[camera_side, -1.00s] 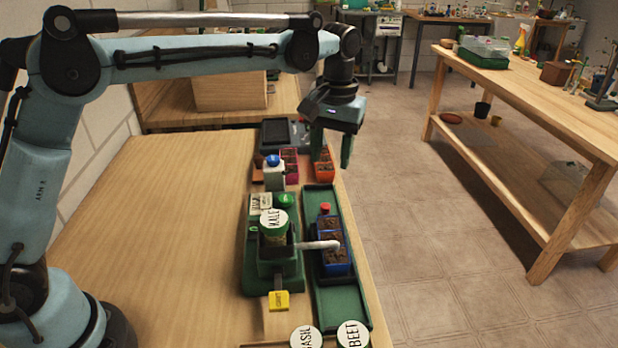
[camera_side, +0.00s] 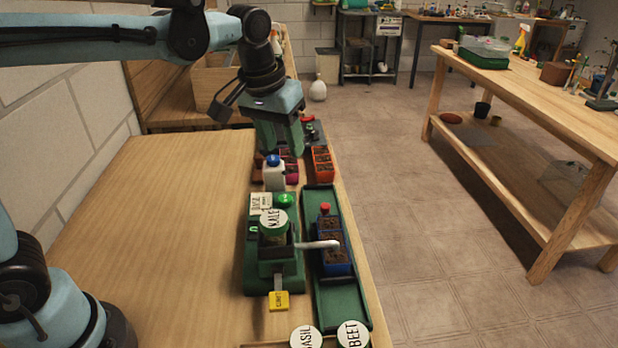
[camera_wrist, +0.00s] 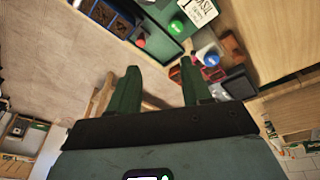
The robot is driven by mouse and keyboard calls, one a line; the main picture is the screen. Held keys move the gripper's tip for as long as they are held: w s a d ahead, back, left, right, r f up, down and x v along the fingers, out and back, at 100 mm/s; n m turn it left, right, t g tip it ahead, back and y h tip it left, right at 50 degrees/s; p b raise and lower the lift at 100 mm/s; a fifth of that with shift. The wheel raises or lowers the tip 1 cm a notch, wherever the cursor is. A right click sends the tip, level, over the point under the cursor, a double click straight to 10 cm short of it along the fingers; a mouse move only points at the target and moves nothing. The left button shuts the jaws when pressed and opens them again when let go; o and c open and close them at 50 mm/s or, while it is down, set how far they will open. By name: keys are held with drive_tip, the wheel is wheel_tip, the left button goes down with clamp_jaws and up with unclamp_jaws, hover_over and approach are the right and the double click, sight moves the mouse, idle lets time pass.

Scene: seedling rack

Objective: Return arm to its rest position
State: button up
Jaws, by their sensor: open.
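My gripper (camera_side: 279,140) hangs above the far end of the workbench in the side view, over the area behind the white bottle with the blue cap (camera_side: 273,172). Its two green fingers point down. In the wrist view my gripper (camera_wrist: 160,90) shows its fingers spread apart with nothing between them. The blue-capped bottle also shows in the wrist view (camera_wrist: 207,57), beyond the right finger. My gripper partly hides the small pots at the bench's far end.
A green tray (camera_side: 341,305) holds a blue seedling pot block (camera_side: 334,254). Orange pots (camera_side: 322,164) stand near the right edge. BASIL and BEET lids (camera_side: 353,335) are at the front. The bench's left side is clear.

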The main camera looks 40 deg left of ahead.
drive_tip(key=s+a+f+m+t, duration=0.1)
drive_tip(key=s+a+f+t, duration=0.1)
drive_tip(key=s, duration=0.4)
drive_tip(key=s+a+f+m+t, duration=0.1)
drive_tip(key=s+a+f+t, duration=0.1)
drive_tip(key=s, duration=0.3)
drive_tip(key=shift+s+a+f, duration=0.35)
drive_tip(key=shift+f, duration=0.4)
